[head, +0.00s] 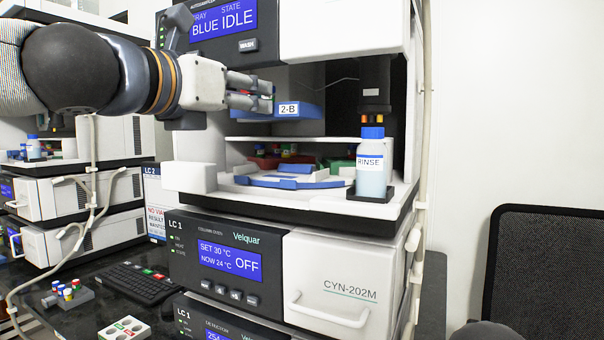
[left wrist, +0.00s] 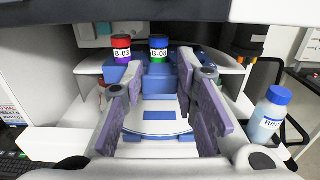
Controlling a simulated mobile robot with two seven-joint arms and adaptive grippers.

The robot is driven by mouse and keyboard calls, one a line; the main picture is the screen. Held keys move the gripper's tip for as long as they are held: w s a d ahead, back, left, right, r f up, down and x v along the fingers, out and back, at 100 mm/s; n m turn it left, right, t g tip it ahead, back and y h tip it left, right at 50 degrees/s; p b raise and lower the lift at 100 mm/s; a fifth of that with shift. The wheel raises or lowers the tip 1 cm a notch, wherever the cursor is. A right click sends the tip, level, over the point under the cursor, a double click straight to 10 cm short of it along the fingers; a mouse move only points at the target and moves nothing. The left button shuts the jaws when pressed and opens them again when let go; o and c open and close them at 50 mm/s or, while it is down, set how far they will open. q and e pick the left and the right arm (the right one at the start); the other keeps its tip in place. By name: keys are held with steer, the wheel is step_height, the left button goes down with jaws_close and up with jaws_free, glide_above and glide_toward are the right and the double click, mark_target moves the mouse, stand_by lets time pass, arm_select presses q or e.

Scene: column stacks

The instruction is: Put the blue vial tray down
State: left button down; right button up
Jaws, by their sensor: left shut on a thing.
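My left gripper (head: 262,91) reaches from the left into the open bay of the upper instrument and is shut on the blue vial tray (head: 300,111), labelled 2-B. The tray is raised above the bay's white floor (head: 325,197). In the left wrist view my gripper's two fingers (left wrist: 148,88) lie either side of the tray's blue grip (left wrist: 158,82). A red-capped vial B-03 (left wrist: 121,48) and a blue-capped vial B-08 (left wrist: 159,48) stand upright on the tray. Below it is a blue-marked round plate (head: 285,182).
A blue-capped RINSE bottle (head: 371,170) stands at the bay's right front, below a dark needle unit (head: 374,85). Red and green trays with vials (head: 270,162) sit deeper in the bay. A small vial rack (head: 68,294) and a keyboard (head: 135,280) are on the bench.

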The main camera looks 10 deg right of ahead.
arm_select(q)
steer(key=shift+w+d+f, duration=0.25)
steer(key=shift+w+d, duration=0.2)
steer(key=shift+w, duration=0.2)
steer(key=f+b, duration=0.1)
steer(key=f, duration=0.2)
steer(key=f+b, duration=0.1)
steer(key=f, duration=0.2)
steer(key=f+b, duration=0.1)
steer(key=f, duration=0.2)
steer(key=shift+s+a+f, duration=0.15)
steer(key=shift+s+a, duration=0.05)
steer(key=shift+s, duration=0.1)
arm_select(e)
steer(key=shift+g, duration=0.8)
steer(key=s+f, duration=0.1)
steer(key=f, duration=0.1)
steer(key=s+f, duration=0.2)
steer(key=shift+d, duration=0.4)
arm_select(q)
steer(key=shift+f, duration=0.15)
steer(key=c, duration=1.3)
jaws_free()
arm_select(e)
steer(key=shift+s, duration=0.1)
